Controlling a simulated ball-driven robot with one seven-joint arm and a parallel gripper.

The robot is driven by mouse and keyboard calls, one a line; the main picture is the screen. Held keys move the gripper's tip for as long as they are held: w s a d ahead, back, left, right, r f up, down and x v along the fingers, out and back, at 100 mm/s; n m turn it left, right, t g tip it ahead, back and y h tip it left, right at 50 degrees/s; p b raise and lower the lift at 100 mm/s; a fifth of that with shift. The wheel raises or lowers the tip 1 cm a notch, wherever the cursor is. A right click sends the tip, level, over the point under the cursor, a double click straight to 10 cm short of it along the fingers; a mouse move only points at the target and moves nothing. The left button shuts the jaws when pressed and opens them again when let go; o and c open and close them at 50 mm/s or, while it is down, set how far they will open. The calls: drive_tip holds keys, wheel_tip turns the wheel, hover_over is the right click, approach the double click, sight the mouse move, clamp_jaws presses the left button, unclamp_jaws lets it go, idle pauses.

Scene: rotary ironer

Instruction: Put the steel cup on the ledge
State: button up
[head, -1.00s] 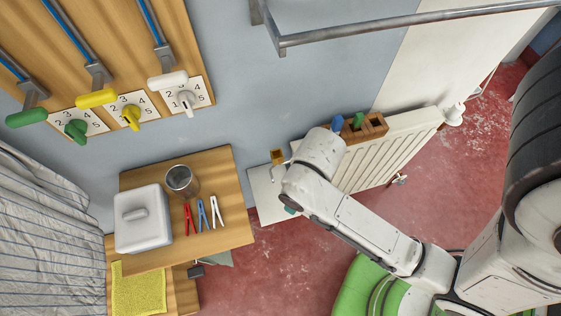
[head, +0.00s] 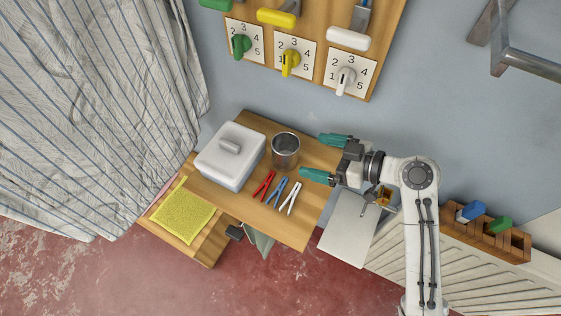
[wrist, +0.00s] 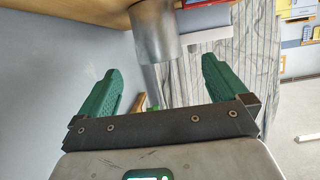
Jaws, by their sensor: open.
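The steel cup (head: 285,152) stands on a wooden shelf by the wall, between a white lidded box and my gripper. My gripper (head: 312,156) has two green fingers, is open and points left at the cup. The fingertips stop just right of the cup, with nothing between them. In the wrist view the cup (wrist: 155,35) appears beyond and between the spread fingers (wrist: 158,66). A pale flat plate (head: 345,232) right of the shelf may be the ledge; I cannot tell for sure.
The white box (head: 231,156) stands left of the cup. Red (head: 264,185), blue (head: 276,192) and white (head: 290,198) pegs lie in front of it. A yellow cloth (head: 183,213) lies lower left. A wooden block holder (head: 485,238) sits on the radiator (head: 460,285). Dials (head: 290,62) hang above.

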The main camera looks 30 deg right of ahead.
sight(274, 141)
drive_tip(key=shift+w+r, duration=0.2)
drive_tip(key=shift+w, duration=0.15)
drive_tip(key=x, duration=0.3)
drive_tip(key=p+x, duration=0.1)
drive_tip(key=x, duration=0.2)
drive_tip(key=r+p+x, duration=0.1)
drive_tip(key=x, duration=0.2)
drive_tip(key=shift+w+a+f, duration=0.1)
drive_tip(key=shift+w+a, duration=0.25)
drive_tip(key=shift+a, duration=0.1)
drive_tip(key=shift+w+a+f, duration=0.2)
drive_tip(key=shift+w, duration=0.1)
drive_tip(key=c, duration=1.2)
drive_tip(key=shift+o, duration=0.2)
drive_tip(key=shift+r, duration=0.1)
